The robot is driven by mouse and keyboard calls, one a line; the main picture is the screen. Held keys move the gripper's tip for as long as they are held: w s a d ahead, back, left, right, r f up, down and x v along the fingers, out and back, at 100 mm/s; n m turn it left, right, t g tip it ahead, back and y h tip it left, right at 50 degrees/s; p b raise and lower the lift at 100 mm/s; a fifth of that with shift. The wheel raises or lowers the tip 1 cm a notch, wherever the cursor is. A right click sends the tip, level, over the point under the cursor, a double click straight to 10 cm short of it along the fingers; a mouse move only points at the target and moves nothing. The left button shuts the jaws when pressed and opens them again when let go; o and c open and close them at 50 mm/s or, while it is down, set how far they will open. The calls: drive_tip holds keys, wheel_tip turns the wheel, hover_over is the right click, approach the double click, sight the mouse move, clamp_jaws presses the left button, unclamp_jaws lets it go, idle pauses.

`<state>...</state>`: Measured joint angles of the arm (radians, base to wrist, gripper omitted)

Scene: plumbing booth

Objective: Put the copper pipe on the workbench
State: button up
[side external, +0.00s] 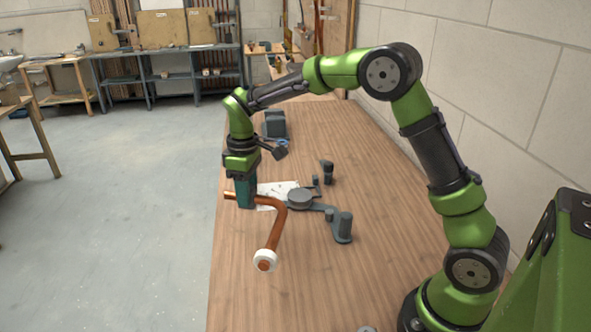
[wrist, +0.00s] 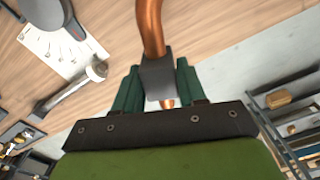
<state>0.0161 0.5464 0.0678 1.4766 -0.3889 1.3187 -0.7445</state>
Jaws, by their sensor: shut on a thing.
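The copper pipe (side external: 272,231) is bent, with a white ring or fitting at its lower end. My gripper (side external: 245,195) is shut on the pipe near its other end, at the left edge of the workbench (side external: 310,290). In the side view the pipe appears held above the bench, its bent leg slanting down toward the camera. The wrist view shows the pipe (wrist: 150,25) passing between the jaws (wrist: 158,85), with a short copper end showing below them. The gap between pipe and bench is hard to judge.
On the bench are a grey bending tool (side external: 320,206), a white sheet (side external: 268,190), a small dark part (side external: 327,170) and a dark grey block (side external: 275,124). A block wall (side external: 470,70) bounds the right. The near bench surface is clear.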

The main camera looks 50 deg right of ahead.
drive_tip(key=n, duration=0.1)
drive_tip(key=a+n, duration=0.1)
drive_tip(key=s+n, duration=0.1)
drive_tip(key=shift+a+f, duration=0.15)
drive_tip(key=shift+f, duration=0.1)
drive_tip(key=shift+f+n, duration=0.35)
drive_tip(key=shift+n, duration=0.15)
wheel_tip(320, 180, down, 10)
drive_tip(key=shift+r, duration=0.25)
drive_tip(key=shift+f, duration=0.15)
drive_tip(key=o, duration=1.2)
